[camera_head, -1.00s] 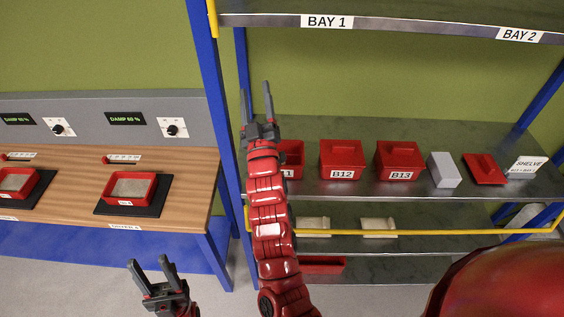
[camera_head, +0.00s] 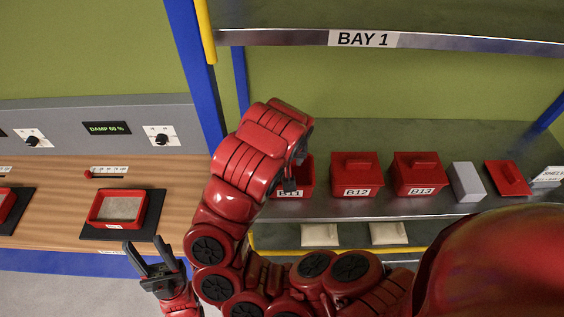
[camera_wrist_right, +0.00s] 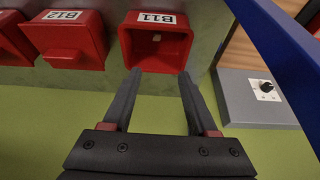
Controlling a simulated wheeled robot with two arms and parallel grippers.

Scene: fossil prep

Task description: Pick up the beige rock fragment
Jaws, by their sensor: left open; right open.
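Bin B11 also shows in the head view (camera_head: 307,178), mostly behind my right arm. My right gripper (camera_wrist_right: 160,73) is open and empty, its fingertips near the bin's rim and apart from the piece. In the head view its fingers are largely hidden by the arm. My left gripper (camera_head: 150,250) is open and empty at the lower left, in front of the wooden bench.
Lidded bins B12 (camera_head: 356,174) and B13 (camera_head: 418,174), a grey block (camera_head: 467,182) and a red lid (camera_head: 508,178) stand right of B11 on the shelf. A blue post (camera_head: 190,75) stands left. The upper shelf edge (camera_head: 450,42) hangs above.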

